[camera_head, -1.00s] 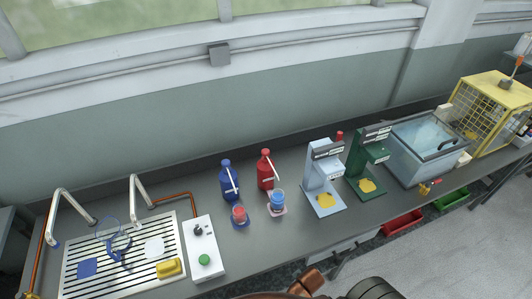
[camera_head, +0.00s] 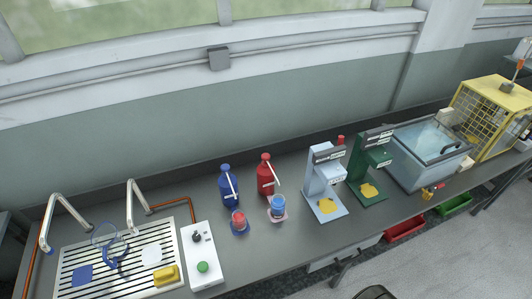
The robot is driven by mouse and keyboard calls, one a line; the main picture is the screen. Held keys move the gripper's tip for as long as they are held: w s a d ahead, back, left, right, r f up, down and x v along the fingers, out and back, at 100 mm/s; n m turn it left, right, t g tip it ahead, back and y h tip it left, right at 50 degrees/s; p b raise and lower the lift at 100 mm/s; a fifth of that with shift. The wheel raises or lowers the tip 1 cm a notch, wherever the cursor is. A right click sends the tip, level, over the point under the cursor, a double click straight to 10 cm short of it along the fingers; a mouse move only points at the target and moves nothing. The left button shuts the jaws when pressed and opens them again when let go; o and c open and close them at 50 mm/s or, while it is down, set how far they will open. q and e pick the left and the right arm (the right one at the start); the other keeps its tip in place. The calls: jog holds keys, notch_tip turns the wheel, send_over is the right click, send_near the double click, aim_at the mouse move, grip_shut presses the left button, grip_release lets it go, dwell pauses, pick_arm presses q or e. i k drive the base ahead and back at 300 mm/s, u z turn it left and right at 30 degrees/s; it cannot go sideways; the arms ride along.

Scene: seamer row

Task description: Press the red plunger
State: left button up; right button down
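A small red upright piece (camera_head: 340,140) shows at the top between the light blue seamer (camera_head: 323,172) and the green seamer (camera_head: 367,160). Its lower part is hidden, so I cannot tell which machine it belongs to. I cannot tell from the view which red part is the plunger. Neither of my grippers is in view.
A white control box (camera_head: 205,265) with a green button lies beside the slatted drainer at left. A glass-lidded tank (camera_head: 425,165) and yellow cage (camera_head: 492,112) stand at right.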

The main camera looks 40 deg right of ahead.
aim_at(265, 157)
jog(key=u, duration=2.2)
jog(key=k, duration=1.5)
jog(key=z, duration=1.8)
jog(key=i, duration=0.5)
jog(key=z, duration=0.45)
